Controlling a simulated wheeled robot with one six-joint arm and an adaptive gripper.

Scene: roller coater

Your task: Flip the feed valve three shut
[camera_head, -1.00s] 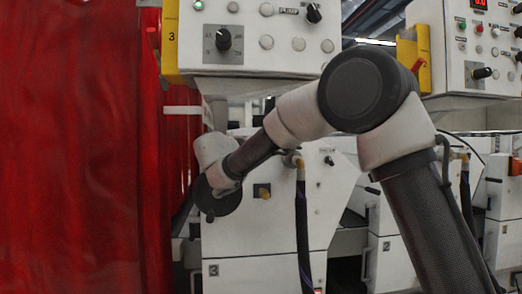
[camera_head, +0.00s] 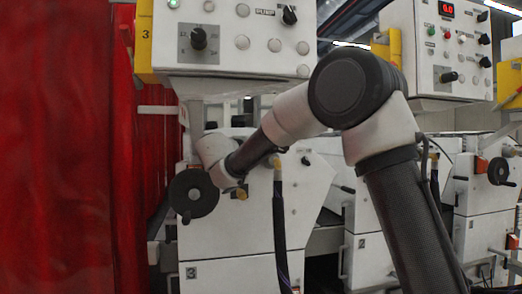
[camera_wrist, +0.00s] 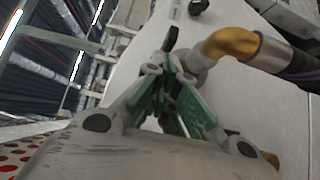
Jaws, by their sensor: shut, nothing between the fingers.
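A brass-coloured elbow fitting (camera_wrist: 230,43) on a dark hose leaves the white panel of machine 3 in the wrist view. It also shows in the head view (camera_head: 277,165), at the top of the hose. A small black lever (camera_wrist: 173,38) stands just beyond my fingertips, beside the elbow; I cannot tell whether they touch it. It looks like the valve handle, but its open or shut position is unclear. My gripper (camera_wrist: 165,72), with green finger pads, is shut and empty close to the panel. In the head view my arm hides the gripper.
A black handwheel (camera_head: 194,193) is left of my wrist. A control box (camera_head: 225,45) marked 3 hangs above. A red curtain-like surface (camera_head: 75,150) fills the left side. More white machines (camera_head: 470,190) stand to the right.

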